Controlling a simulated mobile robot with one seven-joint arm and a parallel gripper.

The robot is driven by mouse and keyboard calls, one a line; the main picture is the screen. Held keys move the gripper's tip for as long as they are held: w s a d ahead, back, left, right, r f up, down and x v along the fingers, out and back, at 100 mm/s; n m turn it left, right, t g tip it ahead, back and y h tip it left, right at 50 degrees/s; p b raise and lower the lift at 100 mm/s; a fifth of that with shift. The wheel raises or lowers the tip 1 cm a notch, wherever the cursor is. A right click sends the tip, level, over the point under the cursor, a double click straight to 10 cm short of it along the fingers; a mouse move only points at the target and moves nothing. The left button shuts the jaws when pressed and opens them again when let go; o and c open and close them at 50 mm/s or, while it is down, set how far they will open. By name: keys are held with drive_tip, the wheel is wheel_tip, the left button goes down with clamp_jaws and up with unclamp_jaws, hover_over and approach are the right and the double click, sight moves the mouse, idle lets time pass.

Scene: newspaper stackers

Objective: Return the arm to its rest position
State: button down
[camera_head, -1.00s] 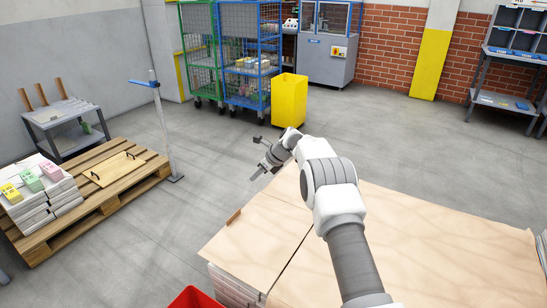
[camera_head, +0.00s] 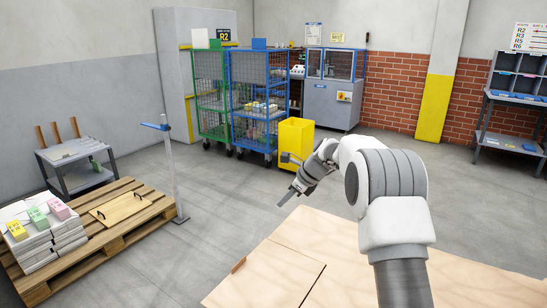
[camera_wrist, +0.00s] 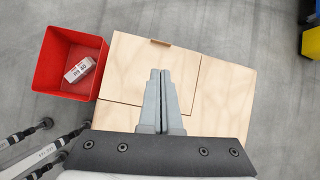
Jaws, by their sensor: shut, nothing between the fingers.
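My gripper (camera_wrist: 161,100) is shut and empty in the wrist view, its two grey fingers side by side and pointing over the plywood tabletop (camera_wrist: 216,97). In the head view my gripper (camera_head: 286,199) hangs at the end of my bent arm, above the far left edge of the plywood surface (camera_head: 275,275). Its fingertips point down and to the left. It appears apart from any object.
A red bin (camera_wrist: 52,70) with a white labelled block (camera_wrist: 79,69) stands beside the plywood. A yellow bin (camera_head: 296,144) and mesh carts (camera_head: 251,90) stand beyond. A pallet (camera_head: 119,236) with newspaper stacks (camera_head: 43,240) is left.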

drive_tip(key=s+d+r+n+h+p, duration=0.35)
drive_tip(key=s+r+n, duration=0.85)
drive_tip(key=s+r, duration=0.9)
drive_tip(key=s+d+n+p, duration=0.1)
drive_tip(key=s+d+n, duration=0.1)
drive_tip(key=s, duration=0.6)
drive_tip(key=s+d+f+n+t+h+p, duration=0.1)
drive_tip(key=s+d+n, duration=0.1)
drive_tip(key=s+n, duration=0.3)
drive_tip(key=s+d+n+h+p, duration=0.1)
drive_tip(key=s+n, duration=0.3)
drive_tip(key=s, duration=0.8)
drive_tip(key=shift+d+f, duration=0.15)
drive_tip(key=shift+d, duration=0.35)
